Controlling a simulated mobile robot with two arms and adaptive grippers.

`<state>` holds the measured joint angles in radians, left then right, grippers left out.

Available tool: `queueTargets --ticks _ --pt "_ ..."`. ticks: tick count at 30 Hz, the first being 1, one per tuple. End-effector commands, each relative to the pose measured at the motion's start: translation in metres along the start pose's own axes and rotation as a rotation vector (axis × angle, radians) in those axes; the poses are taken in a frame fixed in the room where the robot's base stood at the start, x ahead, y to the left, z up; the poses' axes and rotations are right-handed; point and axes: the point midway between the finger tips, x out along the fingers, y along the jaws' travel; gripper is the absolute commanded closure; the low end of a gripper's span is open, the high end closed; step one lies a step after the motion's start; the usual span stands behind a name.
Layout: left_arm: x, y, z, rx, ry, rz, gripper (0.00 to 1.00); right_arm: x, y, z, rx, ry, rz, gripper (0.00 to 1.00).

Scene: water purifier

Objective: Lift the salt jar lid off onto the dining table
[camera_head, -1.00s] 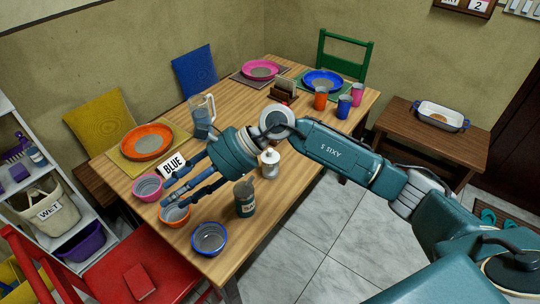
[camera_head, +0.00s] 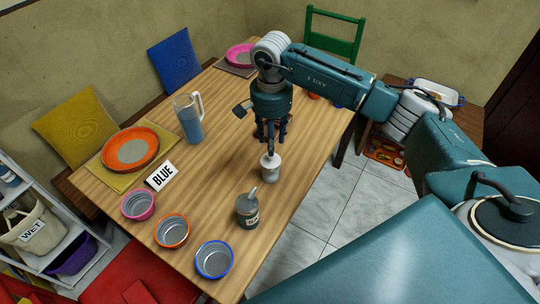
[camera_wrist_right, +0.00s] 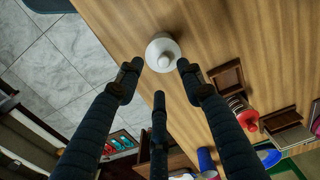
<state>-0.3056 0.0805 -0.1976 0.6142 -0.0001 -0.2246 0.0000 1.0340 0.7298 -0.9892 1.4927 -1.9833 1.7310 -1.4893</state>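A small white jar with a knobbed lid (camera_head: 270,170) stands upright on the wooden dining table (camera_head: 215,180); I take it as the salt jar. Its lid is on, seen from above in the right wrist view (camera_wrist_right: 162,52). My right gripper (camera_head: 270,138) points down just above and behind the jar. In the wrist view its fingers (camera_wrist_right: 158,85) are spread and empty, with the lid beyond the tips and no clear contact. My left gripper is not in view.
A dark labelled jar (camera_head: 249,210) with something grey sticking up stands close in front. Pink (camera_head: 138,204), orange (camera_head: 172,231) and blue (camera_head: 215,259) bowls line the near left. Bare table lies between.

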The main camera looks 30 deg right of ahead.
Motion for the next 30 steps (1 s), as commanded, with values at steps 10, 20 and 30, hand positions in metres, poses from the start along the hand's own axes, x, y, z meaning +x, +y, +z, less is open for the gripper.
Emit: queueTargets --ticks 10,20,30 --pt "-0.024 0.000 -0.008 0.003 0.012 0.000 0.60 0.035 0.001 0.001 0.001 -0.005 0.003 0.62" --pt "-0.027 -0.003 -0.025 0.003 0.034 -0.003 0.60 0.061 -0.001 -0.001 0.000 -0.001 -0.003 0.62" --pt "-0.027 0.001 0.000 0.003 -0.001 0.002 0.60 0.061 0.000 -0.001 0.000 -0.001 -0.003 0.98"
